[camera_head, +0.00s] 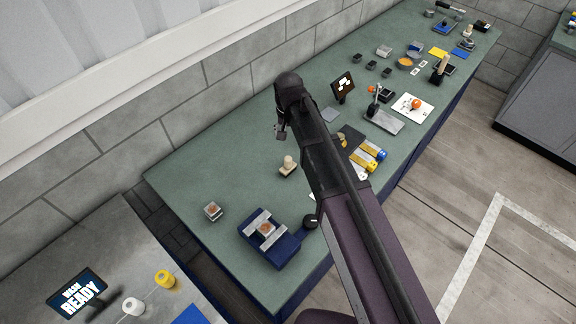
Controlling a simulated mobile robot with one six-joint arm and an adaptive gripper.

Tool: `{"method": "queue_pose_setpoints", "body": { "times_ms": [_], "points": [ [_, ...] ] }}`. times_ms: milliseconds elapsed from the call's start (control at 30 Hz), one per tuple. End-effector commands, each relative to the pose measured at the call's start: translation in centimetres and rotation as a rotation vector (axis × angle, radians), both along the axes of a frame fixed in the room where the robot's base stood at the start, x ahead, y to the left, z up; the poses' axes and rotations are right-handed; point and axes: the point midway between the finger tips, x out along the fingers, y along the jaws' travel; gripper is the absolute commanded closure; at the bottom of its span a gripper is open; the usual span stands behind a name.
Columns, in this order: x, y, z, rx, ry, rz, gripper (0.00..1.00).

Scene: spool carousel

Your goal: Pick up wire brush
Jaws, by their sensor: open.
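No object can be told for certain as the wire brush at this size. A pale knob-handled piece (288,162) stands on the green bench, below and a little right of my gripper in the picture. A tan-handled tool (441,66) stands tilted by a dark tray further along the bench. A black-handled item (450,6) lies at the far end. My gripper (281,133) is over the bench at the end of my arm, small and partly hidden by the wrist. It is open, and nothing shows between its fingers.
A blue vise-like fixture (282,250) and a small metal block (213,211) sit at the near end. Bare bench (225,165) lies left of the knob-handled piece.

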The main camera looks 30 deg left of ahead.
Motion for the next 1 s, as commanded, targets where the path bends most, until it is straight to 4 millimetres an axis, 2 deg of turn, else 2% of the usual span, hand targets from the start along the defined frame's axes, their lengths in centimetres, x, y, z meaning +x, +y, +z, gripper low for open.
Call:
{"method": "queue_pose_setpoints", "body": {
  "times_ms": [367,1000],
  "points": [
    [0.0,-0.1,-0.5,0.0,0.0,0.0,0.18],
    [0.1,-0.1,-5.1,0.0,0.0,-0.001,0.18]
  ]
}}
